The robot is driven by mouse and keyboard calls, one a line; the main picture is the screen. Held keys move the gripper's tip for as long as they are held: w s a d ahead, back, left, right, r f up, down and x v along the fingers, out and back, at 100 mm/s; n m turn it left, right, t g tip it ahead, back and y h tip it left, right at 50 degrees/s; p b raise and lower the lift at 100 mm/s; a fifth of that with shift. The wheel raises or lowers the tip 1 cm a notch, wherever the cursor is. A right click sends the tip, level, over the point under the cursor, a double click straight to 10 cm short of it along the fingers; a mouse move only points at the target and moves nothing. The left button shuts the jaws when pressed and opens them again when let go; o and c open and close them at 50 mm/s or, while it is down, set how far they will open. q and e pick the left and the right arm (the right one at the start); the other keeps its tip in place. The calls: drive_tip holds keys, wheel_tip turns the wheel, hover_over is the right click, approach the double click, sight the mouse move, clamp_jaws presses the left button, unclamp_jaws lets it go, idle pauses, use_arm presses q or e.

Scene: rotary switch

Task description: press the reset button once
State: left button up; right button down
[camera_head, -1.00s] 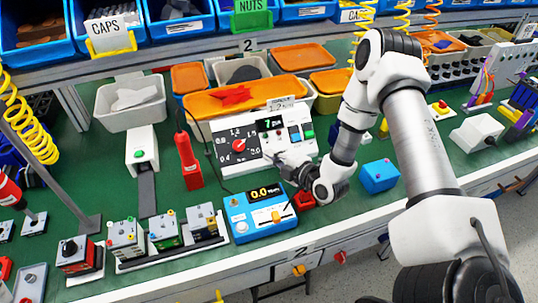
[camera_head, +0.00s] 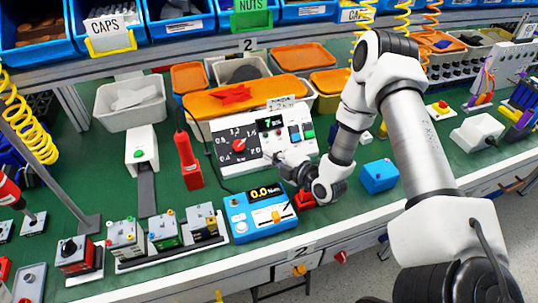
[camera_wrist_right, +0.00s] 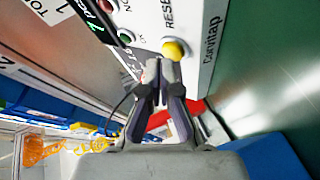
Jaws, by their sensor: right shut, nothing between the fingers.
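The white switch panel (camera_head: 222,151) stands on the green bench, with a red rotary knob (camera_head: 239,146) and a small display. In the right wrist view the yellow reset button (camera_wrist_right: 175,50) sits on the panel beside the lettering "RESE". In the head view my right gripper hides the button's area. My right gripper (camera_head: 279,160) is shut and empty at the panel's lower front. In the wrist view its closed fingertips (camera_wrist_right: 161,62) are right beside the yellow button; I cannot tell whether they touch it. My left gripper is out of view.
A blue meter box (camera_head: 240,226) reading 0.0 N stands in front of the panel. A red tool (camera_head: 188,162) stands to the left, and a blue block (camera_head: 378,176) lies right of my right gripper. Orange trays (camera_head: 235,98) are behind the panel.

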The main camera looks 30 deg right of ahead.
drive_tip(key=shift+w+f, duration=0.3)
idle(0.5)
drive_tip(key=shift+r, duration=0.1)
drive_tip(key=shift+s+r+p, duration=0.3)
drive_tip(key=shift+r+p, duration=0.05)
drive_tip(key=shift+p, duration=0.05)
drive_tip(key=shift+s+r, duration=0.15)
drive_tip(key=shift+s, duration=0.15)
drive_tip(key=shift+s+a+r+p, duration=0.1)
drive_tip(key=shift+s+r+p, duration=0.1)
drive_tip(key=shift+r+p, duration=0.35)
drive_tip(key=s+r+p, duration=0.2)
drive_tip(key=s+p, duration=0.1)
drive_tip(key=shift+a+r, duration=0.2)
drive_tip(key=shift+a, duration=0.2)
